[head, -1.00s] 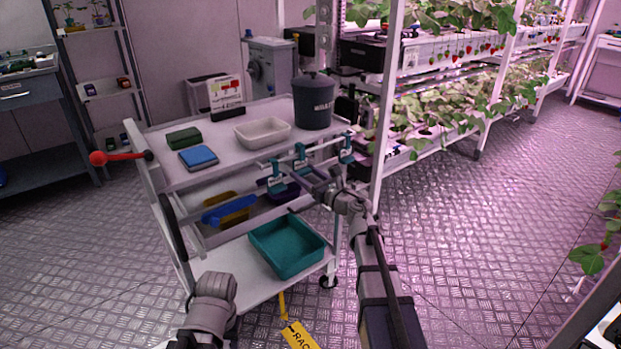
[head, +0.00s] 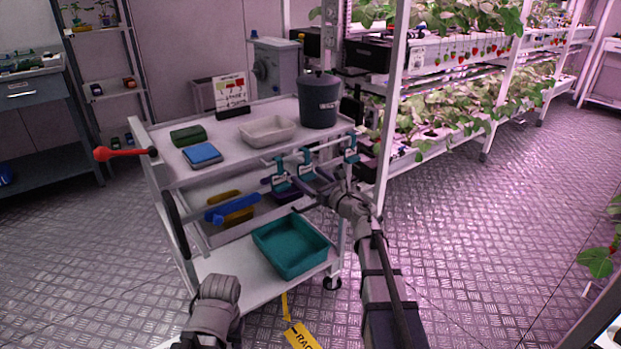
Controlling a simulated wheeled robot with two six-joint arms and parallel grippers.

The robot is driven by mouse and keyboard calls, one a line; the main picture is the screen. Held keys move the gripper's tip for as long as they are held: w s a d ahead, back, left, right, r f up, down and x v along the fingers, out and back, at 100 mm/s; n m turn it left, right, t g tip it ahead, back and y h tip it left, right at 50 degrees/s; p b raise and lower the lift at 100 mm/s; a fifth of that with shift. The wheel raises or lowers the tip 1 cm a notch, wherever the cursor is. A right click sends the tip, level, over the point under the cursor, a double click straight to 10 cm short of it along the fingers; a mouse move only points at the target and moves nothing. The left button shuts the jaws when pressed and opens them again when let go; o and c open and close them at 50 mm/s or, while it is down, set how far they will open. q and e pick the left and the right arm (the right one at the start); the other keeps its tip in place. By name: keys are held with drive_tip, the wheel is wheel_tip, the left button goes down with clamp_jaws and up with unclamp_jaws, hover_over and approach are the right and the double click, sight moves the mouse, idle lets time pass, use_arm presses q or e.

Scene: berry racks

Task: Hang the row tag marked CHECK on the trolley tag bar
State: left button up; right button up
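Several teal tags with small white labels hang along the bar on the trolley's right side: a left one (head: 279,178), a middle one (head: 305,163) and a right one (head: 350,149). The lettering is too small to read, so I cannot tell which is marked CHECK. The trolley (head: 225,163) stands ahead. My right gripper (head: 309,183) is at the bar, close to the left and middle tags. Its fingers overlap the tags, so I cannot tell whether it grips one. My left arm shows at the bottom, but its gripper is out of view.
The trolley top holds a white tray (head: 267,131), a dark bucket (head: 319,102), a blue item (head: 202,154) and a sign (head: 231,96). A teal bin (head: 290,246) is on the bottom shelf. Plant racks stand right; floor there is clear.

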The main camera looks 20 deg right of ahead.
drive_tip(key=shift+s, duration=0.1)
drive_tip(key=v, duration=0.8)
drive_tip(key=s+a+f+m+g+h, duration=0.4)
drive_tip(key=f+m, duration=0.3)
drive_tip(key=m, duration=0.8)
drive_tip(key=s+a+f+m+g+h, duration=0.35)
drive_tip(key=f+m+h, duration=0.35)
drive_tip(key=m, duration=0.8)
drive_tip(key=s+a+f+m+g+y, duration=0.2)
drive_tip(key=s+a+f+m+g, duration=0.25)
drive_tip(key=s, duration=0.45)
drive_tip(key=s+a+f+m+g+y, duration=0.1)
drive_tip(key=s+a+f+m+g, duration=0.15)
drive_tip(key=s+a+g, duration=0.45)
drive_tip(key=shift+n+t+y, duration=0.3)
drive_tip(key=shift+n+t, duration=0.1)
drive_tip(key=shift+t, duration=0.5)
drive_tip(key=s+r+p, duration=0.1)
drive_tip(key=r+p, duration=1.1)
drive_tip(key=a+r+p, duration=0.1)
drive_tip(key=r+p, duration=1.1)
drive_tip(key=s+r+p, duration=0.1)
drive_tip(key=r+p, duration=1.1)
drive_tip(key=p, duration=0.1)
drive_tip(key=shift+s+a+r, duration=0.15)
drive_tip(key=shift+s+a, duration=0.05)
drive_tip(key=shift+s, duration=0.1)
